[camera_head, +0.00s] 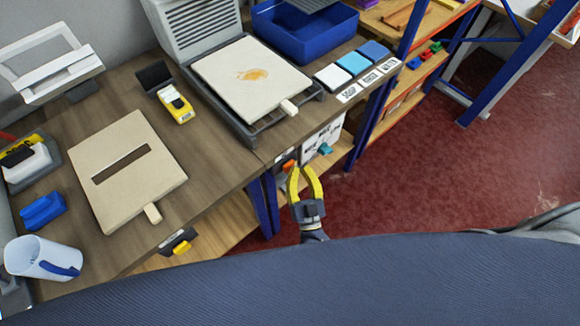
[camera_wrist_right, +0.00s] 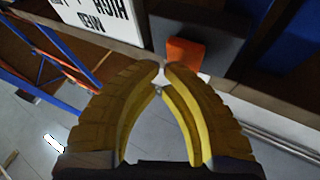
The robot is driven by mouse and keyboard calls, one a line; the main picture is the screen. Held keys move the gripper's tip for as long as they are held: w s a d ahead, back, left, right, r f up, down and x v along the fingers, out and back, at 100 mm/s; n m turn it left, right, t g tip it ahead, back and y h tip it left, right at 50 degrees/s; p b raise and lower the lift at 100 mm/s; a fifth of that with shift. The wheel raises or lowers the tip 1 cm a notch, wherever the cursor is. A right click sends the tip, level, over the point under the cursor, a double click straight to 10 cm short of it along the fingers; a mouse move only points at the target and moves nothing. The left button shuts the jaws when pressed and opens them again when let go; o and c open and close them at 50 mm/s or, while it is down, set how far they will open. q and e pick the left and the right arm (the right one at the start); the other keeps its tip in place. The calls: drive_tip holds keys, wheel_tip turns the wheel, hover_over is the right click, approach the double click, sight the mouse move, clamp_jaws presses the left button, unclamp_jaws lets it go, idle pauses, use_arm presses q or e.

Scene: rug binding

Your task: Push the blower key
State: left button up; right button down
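An orange block (camera_head: 288,165), which looks like a key, sits under the front edge of the table, just beyond my right gripper (camera_head: 300,169). The orange key also shows in the right wrist view (camera_wrist_right: 185,52), just past the fingertips and slightly right of them. The yellow fingers of my right gripper (camera_wrist_right: 161,67) bow outward and their tips nearly meet, with nothing between them. The tips look apart from the key. A teal block (camera_head: 325,149) sits farther right, by a lettered white panel (camera_head: 322,132). No label naming the blower key is readable. My left gripper is not in view.
The lettered panel (camera_wrist_right: 97,14) is close to the fingers in the right wrist view. Blue table legs (camera_head: 266,204) stand left of my right gripper. The table (camera_head: 225,160) carries a board with a slot (camera_head: 150,180). Red floor (camera_head: 430,180) lies open to the right.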

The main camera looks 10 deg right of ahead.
drive_tip(key=shift+w+a, duration=0.25)
drive_tip(key=shift+w, duration=0.1)
idle(0.6)
drive_tip(key=shift+s+d, duration=0.5)
drive_tip(key=shift+s, duration=0.3)
drive_tip(key=shift+s, duration=0.1)
idle(0.3)
drive_tip(key=s+d, duration=0.1)
drive_tip(key=s, duration=0.1)
drive_tip(key=s+d, duration=0.1)
drive_tip(key=s, duration=0.1)
drive_tip(key=shift+d, duration=0.3)
idle(0.7)
